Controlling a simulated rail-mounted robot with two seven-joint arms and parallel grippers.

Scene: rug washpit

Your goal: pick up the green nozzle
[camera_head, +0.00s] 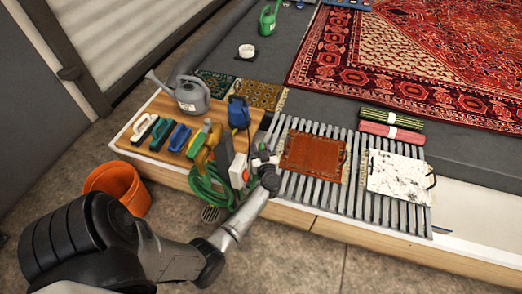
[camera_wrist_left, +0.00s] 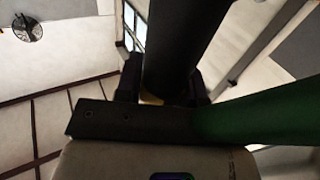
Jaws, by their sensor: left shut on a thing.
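My left gripper (camera_head: 228,152) is at the right end of the wooden board, over the coiled green hose (camera_head: 205,190). In the left wrist view its dark fingers (camera_wrist_left: 165,85) are shut on a dark cylindrical part (camera_wrist_left: 185,40) of the green nozzle. A broad green piece (camera_wrist_left: 265,115) extends to the right in that view. In the head view the nozzle cannot be told clearly from the gripper and the tools around it. My right gripper is not in view.
The wooden board (camera_head: 150,143) carries several brushes, a grey watering can (camera_head: 190,95) and a blue container (camera_head: 238,112). An orange bucket (camera_head: 118,186) stands on the floor at left. A slatted rack (camera_head: 352,200) lies to the right, with rugs beyond.

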